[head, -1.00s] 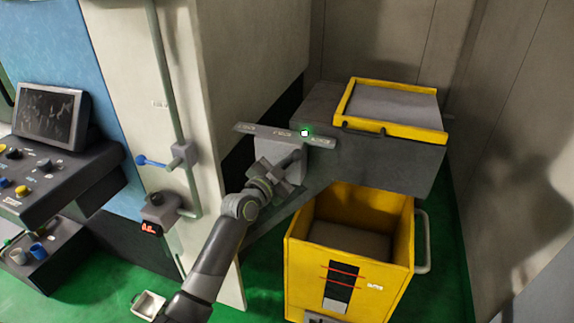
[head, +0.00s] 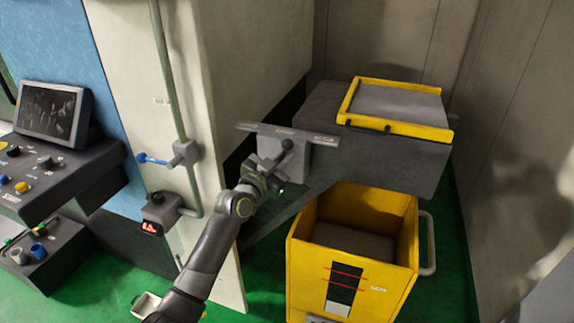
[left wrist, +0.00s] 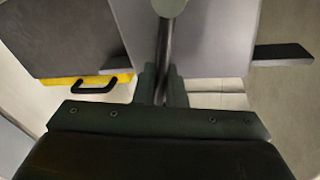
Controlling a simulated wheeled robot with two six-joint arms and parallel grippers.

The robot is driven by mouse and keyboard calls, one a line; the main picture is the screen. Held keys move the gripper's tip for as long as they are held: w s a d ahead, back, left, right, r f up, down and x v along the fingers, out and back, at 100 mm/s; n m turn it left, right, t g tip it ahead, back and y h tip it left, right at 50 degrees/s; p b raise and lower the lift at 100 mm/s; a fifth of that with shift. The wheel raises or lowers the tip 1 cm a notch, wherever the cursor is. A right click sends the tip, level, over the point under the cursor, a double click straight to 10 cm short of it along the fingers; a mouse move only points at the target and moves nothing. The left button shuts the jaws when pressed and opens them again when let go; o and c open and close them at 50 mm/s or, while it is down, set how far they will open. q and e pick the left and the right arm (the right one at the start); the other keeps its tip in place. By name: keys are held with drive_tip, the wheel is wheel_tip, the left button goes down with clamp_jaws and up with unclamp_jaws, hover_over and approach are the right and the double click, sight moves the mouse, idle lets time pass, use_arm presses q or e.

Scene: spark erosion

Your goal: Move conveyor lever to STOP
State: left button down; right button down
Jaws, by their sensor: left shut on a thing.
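The conveyor lever is a dark rod with a round knob (head: 287,144), on a grey box (head: 298,160) under a plate with small labels (head: 287,133) that I cannot read clearly. The lever points up near the middle of the plate. My left gripper (head: 268,168) is shut on the lever's rod, below the knob. In the left wrist view the rod (left wrist: 162,45) runs up between the two fingers (left wrist: 162,88) to the pale round knob (left wrist: 169,6). The fingers hide the rod's lower end. My right gripper is not in view.
A grey conveyor housing with a yellow-rimmed tray (head: 398,128) stands behind right of the lever. A yellow bin (head: 390,255) stands below it. A pale cabinet wall (head: 245,60), a blue-handled valve (head: 150,159) and a control panel (head: 50,175) are at left.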

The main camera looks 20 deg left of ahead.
use_arm(q)
drive_tip(key=shift+a+r+n+t+b, duration=0.1)
drive_tip(key=shift+a+n+t+b, duration=0.15)
drive_tip(key=shift+a+n, duration=0.5)
drive_tip(key=shift+a+r+n+t+b, duration=0.1)
drive_tip(key=shift+a+n+t+b, duration=0.2)
drive_tip(key=shift+n, duration=0.85)
drive_tip(key=c, duration=1.6)
unclamp_jaws()
drive_tip(key=shift+o, duration=0.2)
drive_tip(key=b+v, duration=0.1)
drive_tip(key=v, duration=1.6)
drive_tip(key=shift+s, duration=0.2)
drive_tip(key=shift+r, duration=0.15)
